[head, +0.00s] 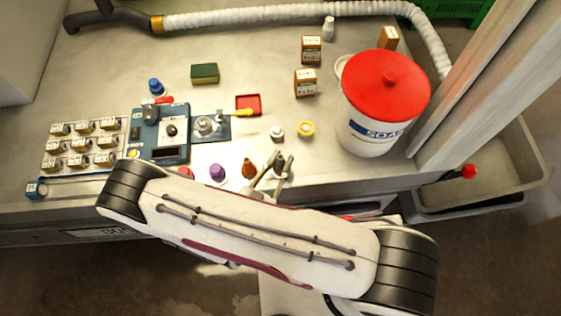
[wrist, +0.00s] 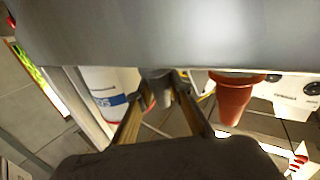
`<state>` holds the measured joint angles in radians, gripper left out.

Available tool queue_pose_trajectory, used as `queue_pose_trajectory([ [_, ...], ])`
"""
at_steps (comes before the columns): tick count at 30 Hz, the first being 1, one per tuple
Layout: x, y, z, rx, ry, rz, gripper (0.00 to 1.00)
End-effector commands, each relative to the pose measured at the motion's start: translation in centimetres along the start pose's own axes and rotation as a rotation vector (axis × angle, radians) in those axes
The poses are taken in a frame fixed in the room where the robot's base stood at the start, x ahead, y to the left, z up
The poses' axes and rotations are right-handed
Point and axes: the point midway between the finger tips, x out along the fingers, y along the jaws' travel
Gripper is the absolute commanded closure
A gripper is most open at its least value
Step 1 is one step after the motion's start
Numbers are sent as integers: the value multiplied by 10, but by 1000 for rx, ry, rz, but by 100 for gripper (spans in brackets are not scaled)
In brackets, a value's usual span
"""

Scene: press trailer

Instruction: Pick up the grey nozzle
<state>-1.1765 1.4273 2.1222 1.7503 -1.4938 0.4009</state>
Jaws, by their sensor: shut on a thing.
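The grey nozzle (wrist: 158,88) shows in the wrist view as a tapered grey piece between the fingertips. My gripper (wrist: 160,108) is shut on it. Its upper part is cut off by the large grey surface across the top of that view. In the head view my gripper (head: 278,165) is at the bench's front edge, just right of the orange-brown nozzle (head: 249,168); the grey nozzle is hard to make out there among the fingers. I cannot tell whether it is clear of its place.
The orange-brown nozzle (wrist: 234,98) also shows close beside my gripper in the wrist view. A purple nozzle (head: 217,172) stands farther left. A white bucket with a red lid (head: 388,85) stands to the right.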

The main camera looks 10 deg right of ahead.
Motion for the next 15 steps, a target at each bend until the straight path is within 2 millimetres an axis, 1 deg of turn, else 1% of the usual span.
queue_pose_trajectory([
  [8, 0, 0, -7, 0, 0, 0, 100],
  [15, 0, 0, -26, 2, 0, 0, 100],
])
